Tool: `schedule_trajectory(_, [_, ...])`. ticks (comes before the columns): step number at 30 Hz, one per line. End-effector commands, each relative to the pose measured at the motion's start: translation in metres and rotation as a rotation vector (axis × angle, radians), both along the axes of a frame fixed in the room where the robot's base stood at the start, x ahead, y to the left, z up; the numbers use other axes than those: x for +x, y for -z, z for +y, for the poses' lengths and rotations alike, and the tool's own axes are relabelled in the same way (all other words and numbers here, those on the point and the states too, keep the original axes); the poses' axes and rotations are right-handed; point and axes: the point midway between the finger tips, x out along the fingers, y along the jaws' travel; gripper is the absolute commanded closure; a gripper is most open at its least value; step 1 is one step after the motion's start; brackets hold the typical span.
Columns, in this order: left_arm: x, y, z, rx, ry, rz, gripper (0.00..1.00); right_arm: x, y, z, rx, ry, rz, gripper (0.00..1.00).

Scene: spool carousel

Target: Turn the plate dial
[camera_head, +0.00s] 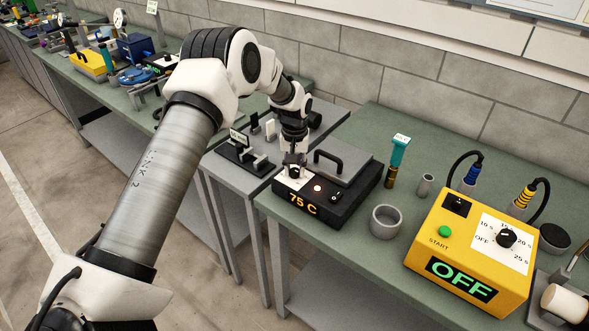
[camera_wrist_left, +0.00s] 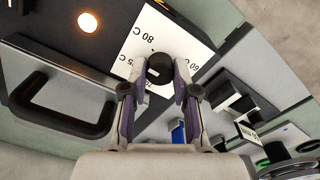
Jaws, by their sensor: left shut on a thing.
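The plate dial is a round black knob (camera_wrist_left: 160,68) on a white label with printed temperatures, seen between my fingers in the left wrist view. My left gripper (camera_wrist_left: 158,80) is shut on it, with a finger on either side. The hot plate's orange display reads 75 C (camera_head: 303,202). A small round light (camera_head: 317,188) on it glows. My right gripper is in neither view.
A grey lid with a black handle (camera_head: 328,160) tops the hot plate beside my gripper. A grey ring (camera_head: 385,222) and a yellow box reading OFF (camera_head: 465,255) stand to the right. A black fixture (camera_head: 240,155) is on the grey table at left.

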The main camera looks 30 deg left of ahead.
Motion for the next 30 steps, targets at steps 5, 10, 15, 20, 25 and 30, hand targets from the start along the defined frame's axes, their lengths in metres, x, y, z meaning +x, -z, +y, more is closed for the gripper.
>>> schedule_trajectory(5, [-0.0035,0.0052,-0.0013,-0.003,0.159,0.012,1.0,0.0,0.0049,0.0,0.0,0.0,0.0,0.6])
schedule_trajectory(10, [-0.0036,0.0052,-0.0016,-0.004,0.295,0.013,1.0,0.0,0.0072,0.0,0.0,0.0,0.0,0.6])
schedule_trajectory(15, [-0.0037,0.005,-0.0017,-0.005,0.396,0.013,1.0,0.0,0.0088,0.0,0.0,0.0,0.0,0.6])
schedule_trajectory(20, [-0.0037,0.0047,-0.0017,-0.005,0.457,0.013,1.0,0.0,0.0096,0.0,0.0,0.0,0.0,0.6])
schedule_trajectory(25, [-0.0037,0.0045,-0.0018,-0.006,0.487,0.013,1.0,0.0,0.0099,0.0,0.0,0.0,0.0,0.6])
schedule_trajectory(30, [-0.0037,0.0044,-0.0018,-0.005,0.494,0.012,1.0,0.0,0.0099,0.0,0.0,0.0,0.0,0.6])
